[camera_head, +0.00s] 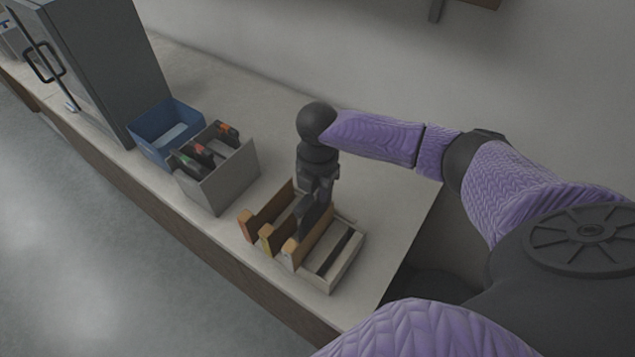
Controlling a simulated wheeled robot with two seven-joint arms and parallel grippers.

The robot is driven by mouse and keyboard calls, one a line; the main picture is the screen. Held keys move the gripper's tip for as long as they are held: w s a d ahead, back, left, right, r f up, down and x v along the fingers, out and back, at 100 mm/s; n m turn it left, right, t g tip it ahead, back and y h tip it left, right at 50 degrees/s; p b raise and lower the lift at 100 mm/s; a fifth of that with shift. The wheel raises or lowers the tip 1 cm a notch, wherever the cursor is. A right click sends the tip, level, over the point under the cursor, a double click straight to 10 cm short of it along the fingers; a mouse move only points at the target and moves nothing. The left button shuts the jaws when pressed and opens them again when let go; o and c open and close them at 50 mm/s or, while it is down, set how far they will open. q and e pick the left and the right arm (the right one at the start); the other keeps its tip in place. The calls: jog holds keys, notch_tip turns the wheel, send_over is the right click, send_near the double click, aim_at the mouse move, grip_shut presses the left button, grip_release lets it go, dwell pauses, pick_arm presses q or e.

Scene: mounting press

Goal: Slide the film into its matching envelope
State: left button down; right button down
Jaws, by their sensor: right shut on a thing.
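A cream rack (345,275) stands near the right part of the counter. It holds brown envelopes: one with an orange edge (246,228), one with a yellow edge (266,241) and one with a pale edge (291,254). My right gripper (316,200) points down over the rack and is shut on a dark, thin thing, probably the film (309,220). The film is low among the envelopes, near the yellow-edged and pale-edged ones. I cannot tell whether it is inside an envelope or beside one. My left gripper is out of view.
A grey box (222,185) holds dark pieces with red, green and orange marks (203,153). A blue bin (150,130) stands beside it, next to a tall grey cabinet (95,70). The counter (245,95) behind the boxes is clear.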

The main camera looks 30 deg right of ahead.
jog(key=shift+f, duration=0.15)
jog(key=shift+f+b, duration=1.95)
jog(key=shift+f, duration=1.3)
jog(key=shift+c, duration=2.4)
grip_release()
jog(key=shift+r, duration=0.1)
notch_tip(320, 180, up, 10)
jog(key=shift+p, duration=0.75)
